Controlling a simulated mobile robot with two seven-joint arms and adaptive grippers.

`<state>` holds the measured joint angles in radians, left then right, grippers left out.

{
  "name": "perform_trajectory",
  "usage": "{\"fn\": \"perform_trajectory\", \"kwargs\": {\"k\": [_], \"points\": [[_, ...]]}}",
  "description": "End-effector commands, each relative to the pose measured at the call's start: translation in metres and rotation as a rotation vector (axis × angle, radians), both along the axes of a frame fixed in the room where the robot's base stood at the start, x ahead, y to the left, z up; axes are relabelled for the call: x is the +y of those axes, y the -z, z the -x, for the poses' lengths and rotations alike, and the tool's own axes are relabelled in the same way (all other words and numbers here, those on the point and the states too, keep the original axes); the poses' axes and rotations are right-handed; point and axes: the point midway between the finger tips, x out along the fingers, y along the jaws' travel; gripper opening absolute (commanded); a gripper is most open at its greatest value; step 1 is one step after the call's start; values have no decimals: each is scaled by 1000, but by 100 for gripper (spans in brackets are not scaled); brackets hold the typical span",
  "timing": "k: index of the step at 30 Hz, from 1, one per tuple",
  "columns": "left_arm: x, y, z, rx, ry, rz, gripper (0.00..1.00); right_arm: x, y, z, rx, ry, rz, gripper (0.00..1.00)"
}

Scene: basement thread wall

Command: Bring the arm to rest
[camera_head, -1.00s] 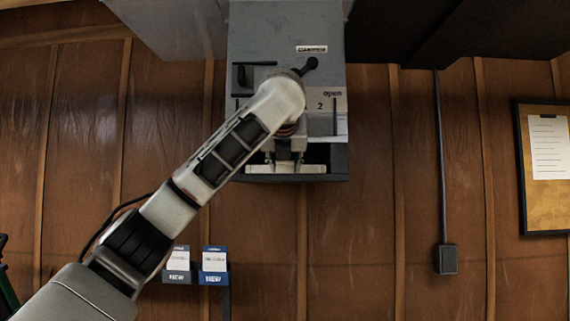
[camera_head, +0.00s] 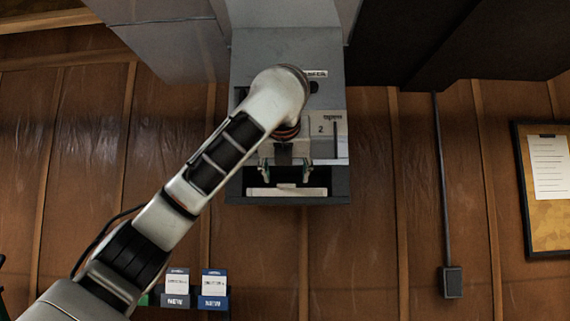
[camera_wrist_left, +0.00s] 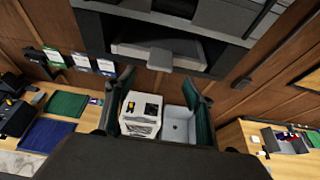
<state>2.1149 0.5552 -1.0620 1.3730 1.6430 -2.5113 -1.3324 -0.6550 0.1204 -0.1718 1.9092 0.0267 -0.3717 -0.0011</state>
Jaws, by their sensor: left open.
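My left arm comes in from the lower left in the head view, its wrist in front of a grey wall-mounted box. My left gripper (camera_head: 285,178) is open, its two fingers apart in front of the box's lower opening. In the wrist view the left gripper (camera_wrist_left: 160,85) has nothing between its fingers; floor things show beyond them. A pale slab (camera_head: 287,192) lies in the box's opening; it also shows in the wrist view (camera_wrist_left: 155,52), apart from the fingers. My right gripper is not in view.
The grey box (camera_head: 336,180) carries an "open" label and a slot. A conduit with a dark box (camera_head: 450,282) and a notice board (camera_head: 545,218) are at right. A white machine (camera_wrist_left: 141,112) and two tables stand below.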

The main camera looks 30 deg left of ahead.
Motion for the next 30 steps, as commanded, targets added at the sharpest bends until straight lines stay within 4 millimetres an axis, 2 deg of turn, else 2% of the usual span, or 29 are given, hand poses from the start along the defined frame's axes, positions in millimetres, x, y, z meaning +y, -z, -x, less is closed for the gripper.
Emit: {"fn": "perform_trajectory", "kwargs": {"k": [3,9,21,23,26,29,30], "points": [[-10,-10,18,-3,-1,-3,54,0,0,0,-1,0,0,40],[-22,-19,37,-2,-1,-2,54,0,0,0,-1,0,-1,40],[-26,-18,40,2,0,4,54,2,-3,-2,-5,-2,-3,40],[-31,-6,31,8,5,22,54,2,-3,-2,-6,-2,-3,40],[-47,27,7,18,22,83,54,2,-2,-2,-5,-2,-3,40],[-71,79,-26,32,41,184,54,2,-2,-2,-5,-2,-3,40],[-81,102,-39,38,48,232,54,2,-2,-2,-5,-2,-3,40]]}}
